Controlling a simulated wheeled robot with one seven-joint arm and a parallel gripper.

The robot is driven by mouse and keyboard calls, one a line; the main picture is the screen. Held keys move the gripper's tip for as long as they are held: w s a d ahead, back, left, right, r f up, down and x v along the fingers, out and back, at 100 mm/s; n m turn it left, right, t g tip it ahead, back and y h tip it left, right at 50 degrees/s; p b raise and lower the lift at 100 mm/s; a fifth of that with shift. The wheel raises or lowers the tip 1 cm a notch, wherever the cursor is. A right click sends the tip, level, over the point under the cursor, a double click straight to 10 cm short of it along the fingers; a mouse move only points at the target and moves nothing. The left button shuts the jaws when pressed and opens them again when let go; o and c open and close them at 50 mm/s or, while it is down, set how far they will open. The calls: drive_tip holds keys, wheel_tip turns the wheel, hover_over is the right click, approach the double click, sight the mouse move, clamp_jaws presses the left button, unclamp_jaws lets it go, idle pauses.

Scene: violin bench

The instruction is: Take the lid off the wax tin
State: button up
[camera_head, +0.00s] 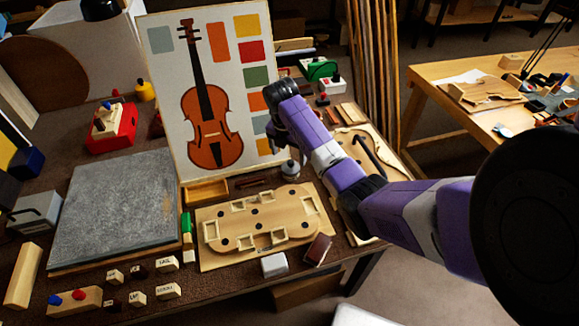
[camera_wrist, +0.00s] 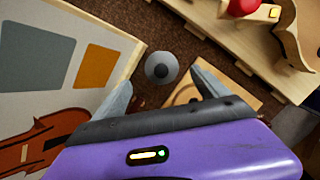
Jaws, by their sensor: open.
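The wax tin (camera_head: 290,169) is a small round grey tin with a dark knob on its lid. It stands on the dark bench behind the violin mould board. In the wrist view the tin (camera_wrist: 161,68) shows from above, with the lid on and the knob near its middle. My gripper (camera_wrist: 161,78) is open and empty, its two grey fingers apart on either side of the tin in the picture. The fingers look to be above the tin, not touching it.
The violin picture board (camera_head: 163,50) stands upright close to the left of the tin. The mould board (camera_head: 212,262) lies in front of it, with a small wooden tray (camera_head: 206,193) to the left. A wooden board with violin parts (camera_head: 372,135) lies to the right.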

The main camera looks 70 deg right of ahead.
sight(291, 161)
drive_tip(key=f, duration=0.2)
drive_tip(key=d+f, duration=0.1)
drive_tip(key=f, duration=0.2)
drive_tip(key=shift+s+p, duration=0.15)
drive_tip(key=shift+p, duration=0.15)
drive_tip(key=shift+c, duration=0.4)
drive_tip(key=shift+r, duration=0.1)
drive_tip(key=c, duration=1.3)
drive_tip(key=shift+r+p, duration=2.2)
drive_tip(key=shift+r, duration=7.8)
